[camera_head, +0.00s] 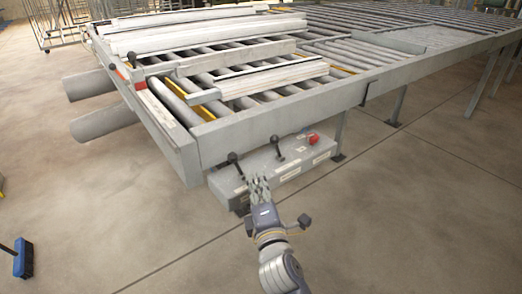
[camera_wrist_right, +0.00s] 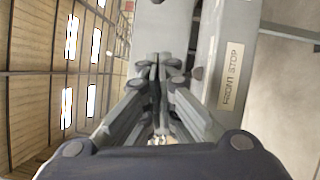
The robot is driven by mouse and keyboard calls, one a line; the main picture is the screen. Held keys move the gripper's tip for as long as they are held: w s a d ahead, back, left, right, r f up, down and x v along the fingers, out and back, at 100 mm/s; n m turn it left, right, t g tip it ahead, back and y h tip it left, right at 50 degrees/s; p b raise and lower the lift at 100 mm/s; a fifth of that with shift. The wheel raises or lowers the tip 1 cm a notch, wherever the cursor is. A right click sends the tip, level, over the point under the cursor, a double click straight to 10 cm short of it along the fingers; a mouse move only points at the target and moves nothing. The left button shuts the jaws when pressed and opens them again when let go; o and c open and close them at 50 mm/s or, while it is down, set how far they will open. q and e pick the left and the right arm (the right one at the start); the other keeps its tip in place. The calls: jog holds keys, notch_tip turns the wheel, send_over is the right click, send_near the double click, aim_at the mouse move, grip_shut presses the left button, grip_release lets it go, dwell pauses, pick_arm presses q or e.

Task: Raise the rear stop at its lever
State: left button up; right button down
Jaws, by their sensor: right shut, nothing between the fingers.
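A grey control box (camera_head: 290,160) hangs under the front rail of the roller bench. Two dark levers with ball knobs stand on it, a left lever (camera_head: 234,160) and a right lever (camera_head: 277,147). The labels on the box are too small to read in the head view, so I cannot tell there which lever is the rear stop. In the right wrist view a label (camera_wrist_right: 231,76) reads "FRONT STOP". My right gripper (camera_head: 258,182) is shut and empty, in front of the box near the left lever. Its closed fingers (camera_wrist_right: 157,62) fill the middle of the wrist view.
A red knob (camera_head: 314,138) sits at the box's right end. The roller bench (camera_head: 290,117) carries long pale profiles (camera_head: 270,79). Two grey cylinders (camera_head: 100,122) stick out at left. A blue broom (camera_head: 22,258) is at lower left. The floor before the box is clear.

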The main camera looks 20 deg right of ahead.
aim_at(277, 149)
jog(key=w, duration=0.6)
jog(key=w+r+p, duration=0.1)
jog(key=w, duration=0.3)
jog(key=shift+d, duration=0.4)
jog(key=d, duration=0.1)
jog(key=d+p, duration=0.1)
jog(key=d, duration=0.2)
jog(key=shift+w+r+p, duration=0.25)
jog(key=shift+r+p, duration=0.05)
jog(key=shift+a, duration=0.1)
